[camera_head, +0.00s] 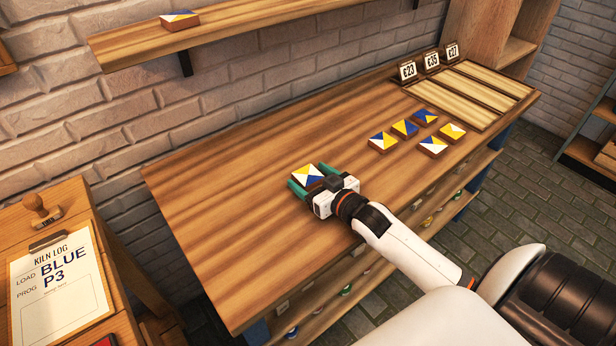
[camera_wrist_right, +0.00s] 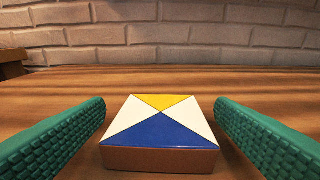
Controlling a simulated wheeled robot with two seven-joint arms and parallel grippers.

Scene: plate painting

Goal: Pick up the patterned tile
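A patterned tile (camera_head: 308,175) with yellow, white and blue triangles lies on the wooden table (camera_head: 230,220), left of the tile group. My right gripper (camera_head: 314,182) is low over the table, with its green fingers on either side of this tile. In the right wrist view the tile (camera_wrist_right: 160,122) lies between the two open fingers, with a gap on each side. Its blue triangle faces the camera and its yellow one points away. My left gripper is not in view.
Several similar tiles (camera_head: 404,127) sit on the table to the right, near wooden trays (camera_head: 457,98) with price cards (camera_head: 431,61). Another tile (camera_head: 180,19) lies on the wall shelf (camera_head: 240,28). A clipboard (camera_head: 58,290) and a stamp (camera_head: 40,210) are at the left.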

